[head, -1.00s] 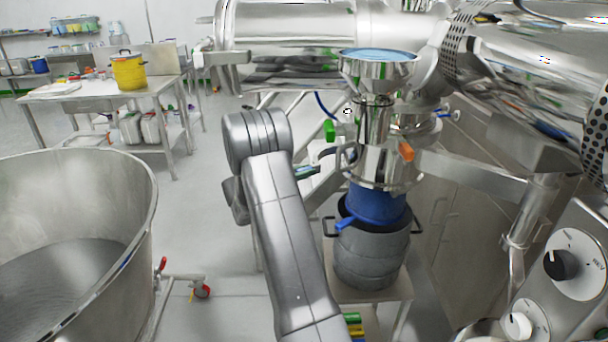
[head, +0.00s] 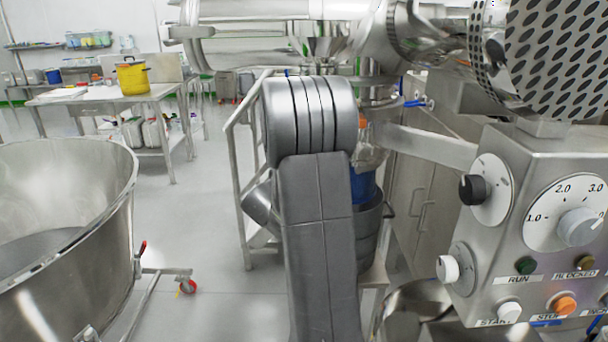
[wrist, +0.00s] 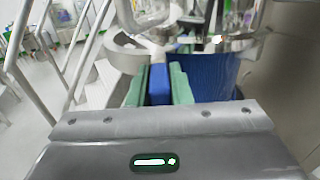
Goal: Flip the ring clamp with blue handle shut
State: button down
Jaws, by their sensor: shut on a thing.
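In the wrist view, my gripper (wrist: 159,74) has its two green fingers closed on the blue handle (wrist: 159,88) between them. A shiny curved metal band (wrist: 215,44), which looks like part of the ring clamp, runs behind and above the fingertips. I cannot tell whether the clamp's ring is fully closed. A blue sleeve (wrist: 210,77) hangs just right of the fingers. In the head view, my arm hides the gripper, the blue handle and most of the clamp; the blue sleeve (head: 363,186) shows at the arm's right edge.
A grey drum (head: 369,236) stands under the sleeve, partly hidden. A control panel (head: 530,240) with knobs and buttons is close on the right. A large steel bowl (head: 70,230) on a red-wheeled frame stands at left. White railings (head: 240,170) rise left of my arm.

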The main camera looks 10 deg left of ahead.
jog(key=shift+d, duration=0.15)
jog(key=c, duration=1.3)
grip_release()
jog(key=b+v, duration=0.1)
jog(key=v, duration=1.3)
jog(key=shift+c, duration=0.3)
